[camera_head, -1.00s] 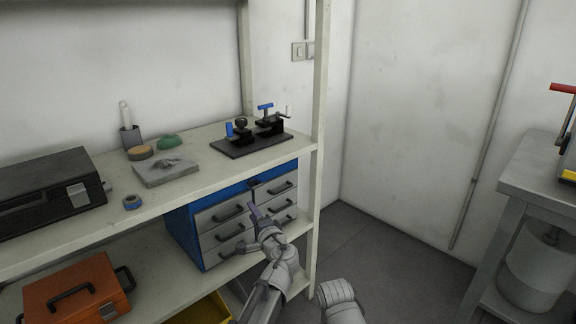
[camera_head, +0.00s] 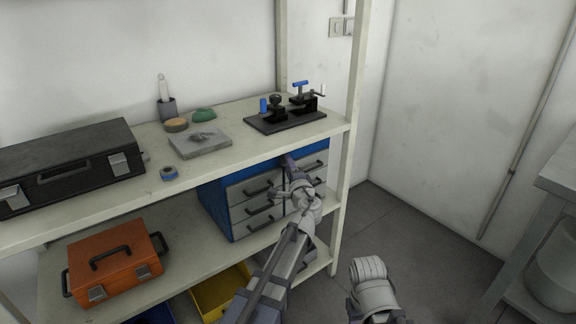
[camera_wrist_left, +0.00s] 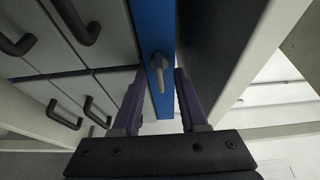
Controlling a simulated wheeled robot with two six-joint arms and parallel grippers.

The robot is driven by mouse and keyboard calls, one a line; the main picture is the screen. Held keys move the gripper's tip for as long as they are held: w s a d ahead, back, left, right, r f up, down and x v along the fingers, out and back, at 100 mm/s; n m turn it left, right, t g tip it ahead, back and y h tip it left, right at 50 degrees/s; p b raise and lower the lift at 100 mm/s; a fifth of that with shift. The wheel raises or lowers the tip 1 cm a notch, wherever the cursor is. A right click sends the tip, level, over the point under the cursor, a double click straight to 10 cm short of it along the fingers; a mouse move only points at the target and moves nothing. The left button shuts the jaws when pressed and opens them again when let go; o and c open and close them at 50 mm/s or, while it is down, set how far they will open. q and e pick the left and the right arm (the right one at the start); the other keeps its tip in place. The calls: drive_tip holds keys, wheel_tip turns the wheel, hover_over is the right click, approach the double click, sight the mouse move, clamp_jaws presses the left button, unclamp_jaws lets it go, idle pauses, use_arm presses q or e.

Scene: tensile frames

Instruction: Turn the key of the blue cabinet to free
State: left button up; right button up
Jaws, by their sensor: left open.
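The blue cabinet (camera_head: 216,208) with grey drawers stands on the shelf below the top board. It also shows in the left wrist view as a blue strip (camera_wrist_left: 152,25) beside grey drawer fronts. A grey key (camera_wrist_left: 159,72) sits on that strip, its grip slanted a little from the strip's line. In the left wrist view the open fingers (camera_wrist_left: 160,88) stand on either side of the key, with gaps visible. My right gripper is out of view.
Black drawer handles (camera_wrist_left: 82,22) lie left of the left fingers. A pale shelf post (camera_head: 349,130) stands close right of the cabinet. The top board (camera_head: 120,190) holds a black case (camera_head: 65,165) and a clamp fixture (camera_head: 285,121). An orange case (camera_head: 112,270) sits below.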

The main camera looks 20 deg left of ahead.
use_arm(q)
drive_tip(key=shift+w+a, duration=0.25)
drive_tip(key=shift+w, duration=0.15)
clamp_jaws()
idle(0.4)
